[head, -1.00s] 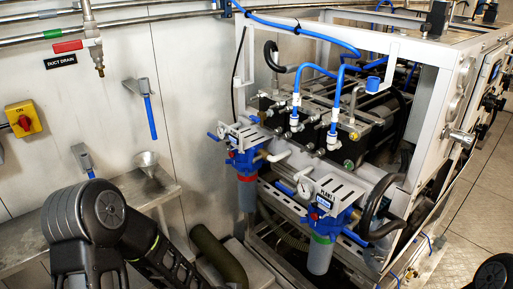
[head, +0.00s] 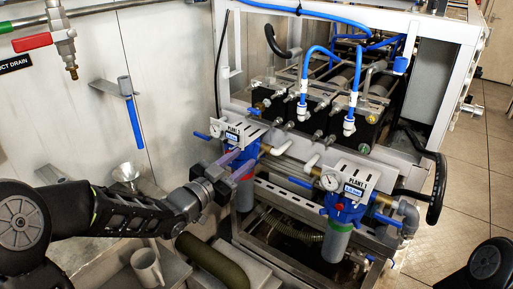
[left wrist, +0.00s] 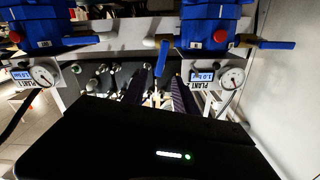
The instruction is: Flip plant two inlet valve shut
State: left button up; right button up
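Two blue filter units with grey bowls stand at the front of the machine frame. The left unit (head: 243,198) has a plate whose number I cannot read surely; the right unit (head: 338,240) appears marked PLANT 1. One blue lever (head: 203,136) sticks out left of the left unit, another (head: 300,182) left of the right unit. My left gripper (head: 236,166) is open in front of the left unit and hides part of it. In the upside-down left wrist view, a blue lever on a brass valve (left wrist: 162,60) shows between the spread fingers; contact is unclear. My right gripper is out of view.
A steel funnel (head: 125,175) and metal shelf stand left against the wall. Blue hoses (head: 333,55) arch above the units, and a black hose (head: 437,190) bends at the right. The right-hand floor is open.

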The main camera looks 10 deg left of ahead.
aim_at(256, 149)
pick_arm(q)
jog(key=p+x, duration=0.1)
jog(key=x, duration=0.5)
jog(key=shift+w+d+p, duration=0.15)
jog(key=shift+w+p, duration=0.15)
jog(key=shift+p, duration=0.1)
jog(key=shift+w+d, duration=0.2)
jog(key=shift+w, duration=0.35)
grip_shut()
